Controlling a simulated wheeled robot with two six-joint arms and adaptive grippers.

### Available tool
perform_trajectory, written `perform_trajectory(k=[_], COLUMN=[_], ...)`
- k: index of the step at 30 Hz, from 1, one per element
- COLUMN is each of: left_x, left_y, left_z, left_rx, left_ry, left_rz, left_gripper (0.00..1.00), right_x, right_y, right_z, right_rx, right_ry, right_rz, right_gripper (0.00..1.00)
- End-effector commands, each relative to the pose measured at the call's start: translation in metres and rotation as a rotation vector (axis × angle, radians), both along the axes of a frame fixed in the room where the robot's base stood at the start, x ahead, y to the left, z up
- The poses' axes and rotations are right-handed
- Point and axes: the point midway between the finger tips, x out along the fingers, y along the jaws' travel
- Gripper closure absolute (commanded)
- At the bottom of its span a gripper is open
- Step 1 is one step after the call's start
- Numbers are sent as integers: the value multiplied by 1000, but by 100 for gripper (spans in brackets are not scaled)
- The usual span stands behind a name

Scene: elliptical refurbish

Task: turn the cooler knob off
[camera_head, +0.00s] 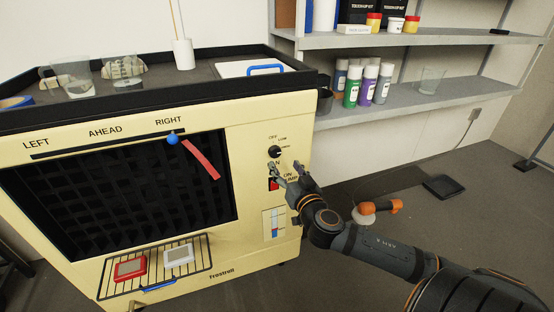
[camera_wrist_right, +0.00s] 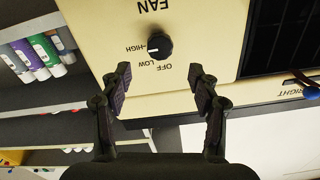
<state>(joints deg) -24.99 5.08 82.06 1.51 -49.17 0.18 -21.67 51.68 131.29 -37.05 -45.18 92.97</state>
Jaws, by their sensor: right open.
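The cooler (camera_head: 265,225) is a cream cabinet with a dark grille. Its black fan knob (camera_head: 274,151) is on the right side of the front panel, with OFF, LOW and HIGH marks around it. The knob also shows in the wrist view (camera_wrist_right: 159,46), upside down, with its white mark toward HIGH. My right gripper (camera_head: 285,168) is open and empty, close to the panel and just below the knob. In the wrist view its fingertips (camera_wrist_right: 160,76) are spread wide, with the knob beyond them and not between them. My left gripper is not in view.
A red switch (camera_head: 273,184) sits below the knob, partly behind my gripper. A blue-tipped lever (camera_head: 172,139) points to RIGHT. A tray top (camera_head: 200,78) holds glasses and a white cup. Shelves (camera_head: 400,107) with bottles stand to the right. An orange tool (camera_head: 380,207) lies on the floor.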

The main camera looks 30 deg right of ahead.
Motion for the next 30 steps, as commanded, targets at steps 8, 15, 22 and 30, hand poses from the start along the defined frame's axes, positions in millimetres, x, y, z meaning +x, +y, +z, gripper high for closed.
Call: perform_trajectory(k=[8, 15, 22, 30], left_x=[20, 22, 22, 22], left_y=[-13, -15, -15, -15], left_z=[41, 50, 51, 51], left_rx=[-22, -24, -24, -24], left_ry=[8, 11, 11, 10], left_rz=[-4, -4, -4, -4], left_gripper=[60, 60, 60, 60], right_x=[48, 73, 75, 75], right_y=[-12, -18, -18, -18], right_z=[-2, 0, -1, -1], right_rx=[8, 2, 0, 0], right_ry=[-3, 0, 2, 1], right_rz=[-3, -1, 1, 0], right_gripper=[38, 38, 38, 67])
